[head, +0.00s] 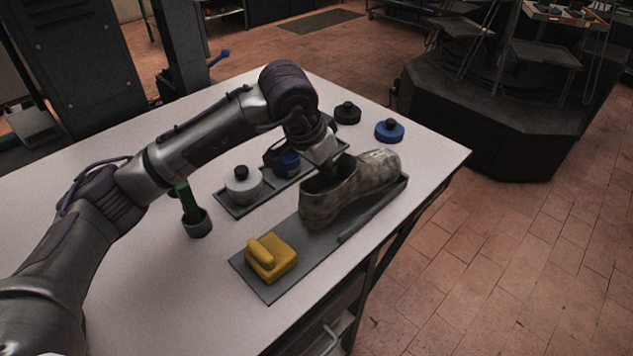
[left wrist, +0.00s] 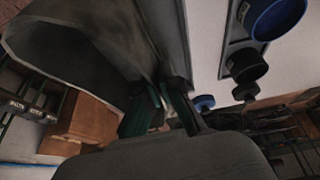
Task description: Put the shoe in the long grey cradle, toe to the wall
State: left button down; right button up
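The mottled grey shoe (head: 347,193) is upright over the far part of the long grey tray-like base (head: 306,261), which looks like the cradle. Its toe points to the back right, its heel to the front left. I cannot tell whether its sole fully touches the base. My left gripper (head: 333,171) is at the shoe's opening, with fingertips partly hidden. In the left wrist view, the green-padded fingers (left wrist: 168,92) close in on the edge of the large grey shoe wall (left wrist: 75,50). The cradle's end wall is not clearly visible. My right gripper is not in view.
A yellow block (head: 271,258) sits on the base's near end. Black (head: 347,113) and blue (head: 389,130) knobbed pieces stand behind. A green-handled item (head: 190,205) stands in a cup at left.

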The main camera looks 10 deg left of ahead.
aim_at(315, 190)
pick_arm(q)
jog(key=shift+s+a+f+p, duration=0.2)
jog(key=shift+a+f, duration=0.15)
jog(key=shift+a, duration=0.2)
jog(key=shift+s+a+f+p, duration=0.1)
jog(key=shift+a+f+p, duration=0.05)
jog(key=shift+a+f, duration=0.3)
notch_tip(315, 190, down, 3)
jog(key=shift+f+p, duration=0.1)
jog(key=shift+p, duration=0.65)
jog(key=shift+w+f, duration=0.15)
jog(key=shift+f, duration=0.2)
jog(key=c, duration=1.3)
grip_release()
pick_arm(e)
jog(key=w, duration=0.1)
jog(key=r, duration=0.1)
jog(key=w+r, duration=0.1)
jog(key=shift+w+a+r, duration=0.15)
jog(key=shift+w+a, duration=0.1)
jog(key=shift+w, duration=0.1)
